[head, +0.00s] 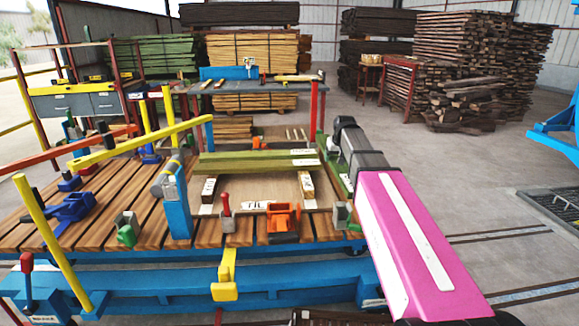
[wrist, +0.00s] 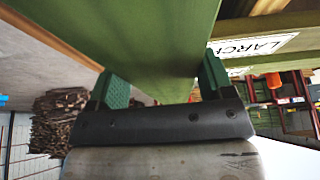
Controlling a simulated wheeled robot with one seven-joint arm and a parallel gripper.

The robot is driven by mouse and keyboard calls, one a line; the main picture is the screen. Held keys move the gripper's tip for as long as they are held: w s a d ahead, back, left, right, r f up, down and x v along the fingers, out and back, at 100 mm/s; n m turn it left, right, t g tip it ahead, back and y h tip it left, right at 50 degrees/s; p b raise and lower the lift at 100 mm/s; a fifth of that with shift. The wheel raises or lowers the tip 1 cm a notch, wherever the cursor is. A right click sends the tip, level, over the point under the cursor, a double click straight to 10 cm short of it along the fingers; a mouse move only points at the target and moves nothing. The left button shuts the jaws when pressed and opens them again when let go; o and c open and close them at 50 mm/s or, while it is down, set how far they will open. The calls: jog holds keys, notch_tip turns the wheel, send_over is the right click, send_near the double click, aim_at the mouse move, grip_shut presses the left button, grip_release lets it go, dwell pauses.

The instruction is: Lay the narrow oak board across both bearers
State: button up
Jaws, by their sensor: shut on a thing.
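My gripper (wrist: 164,82) is shut on a long green board (wrist: 160,35), with one green finger pad on each side of it. No label shows on that board, so I cannot tell from the wrist view if it is the oak one. In the head view my arm hides most of the gripper. Two short bearers, a left one (head: 209,190) and a right one (head: 306,187), stand apart on the slatted table. Greenish boards (head: 250,160) with white end labels lie at the far end of the bearers. In the wrist view a board labelled LARCH (wrist: 262,45) is beside the held board.
An orange clamp (head: 283,217), a red-handled clamp (head: 226,205) and a blue post (head: 177,205) stand around the bearers on the slatted table (head: 150,235). A yellow bar (head: 140,142) crosses at left.

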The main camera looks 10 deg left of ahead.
jog(key=s+a+r+n+g+y, duration=0.1)
jog(key=s+a+r+n+g, duration=0.1)
jog(key=s+a+n, duration=0.75)
jog(key=s+a+r+n+g+y, duration=0.2)
jog(key=s+a, duration=0.2)
jog(key=a, duration=1.1)
jog(key=s+a+r+n+g+y, duration=0.1)
jog(key=s+a+r+n, duration=0.1)
jog(key=s+a+n, duration=0.75)
jog(key=shift+w+d+f+m+g, duration=0.1)
jog(key=shift+w+d+f+m, duration=0.45)
jog(key=shift+w+f, duration=1.4)
jog(key=shift+w+d+f+m+g, duration=0.1)
jog(key=shift+w+d+f+m, duration=0.4)
jog(key=shift+w+f, duration=1.45)
jog(key=shift+w+d+f+m+g, duration=0.1)
jog(key=shift+w+d+f+m, duration=0.45)
jog(key=shift+w+f, duration=1.35)
jog(key=shift+w+r, duration=0.35)
jog(key=shift+w, duration=0.15)
jog(key=o, duration=1.4)
jog(key=v, duration=1.2)
jog(key=shift+r, duration=0.25)
